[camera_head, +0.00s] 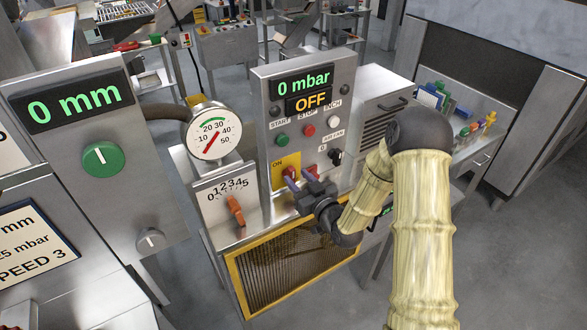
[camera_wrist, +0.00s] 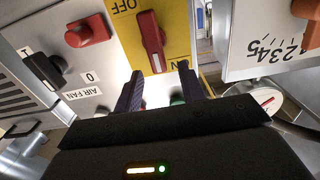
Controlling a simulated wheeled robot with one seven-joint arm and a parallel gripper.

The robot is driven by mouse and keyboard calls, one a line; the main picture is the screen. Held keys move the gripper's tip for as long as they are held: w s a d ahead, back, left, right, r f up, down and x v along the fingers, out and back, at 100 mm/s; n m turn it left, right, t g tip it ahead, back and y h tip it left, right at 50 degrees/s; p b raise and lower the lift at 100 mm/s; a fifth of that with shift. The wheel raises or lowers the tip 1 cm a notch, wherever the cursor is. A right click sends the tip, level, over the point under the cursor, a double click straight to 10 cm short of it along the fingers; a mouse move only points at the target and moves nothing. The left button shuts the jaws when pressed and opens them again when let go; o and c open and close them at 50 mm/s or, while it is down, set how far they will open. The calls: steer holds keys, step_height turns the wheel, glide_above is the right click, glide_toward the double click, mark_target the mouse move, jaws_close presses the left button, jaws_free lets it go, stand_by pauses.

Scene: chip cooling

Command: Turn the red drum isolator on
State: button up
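The red drum isolator handle (camera_wrist: 152,42) sits on a yellow plate (camera_wrist: 178,22) on the grey control cabinet. The handle stands about upright there. In the head view the red handle (camera_head: 290,173) is partly hidden by my gripper (camera_head: 301,178). My gripper is open; in the wrist view its two fingertips (camera_wrist: 160,71) lie either side of the handle's lower end. I cannot tell whether they touch it.
A red knob (camera_wrist: 88,31) and a black AIR FAN selector (camera_wrist: 45,70) sit beside the isolator. An orange lever (camera_head: 236,210) on a numbered plate is to its left in the head view. The cabinet display (camera_head: 309,102) reads OFF. A yellow-framed grille (camera_head: 290,265) lies below.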

steer(key=x, duration=0.2)
steer(key=shift+w+p, duration=0.35)
steer(key=shift+p, duration=0.05)
steer(key=shift+s+a, duration=0.1)
steer(key=shift+a, duration=0.1)
jaws_close()
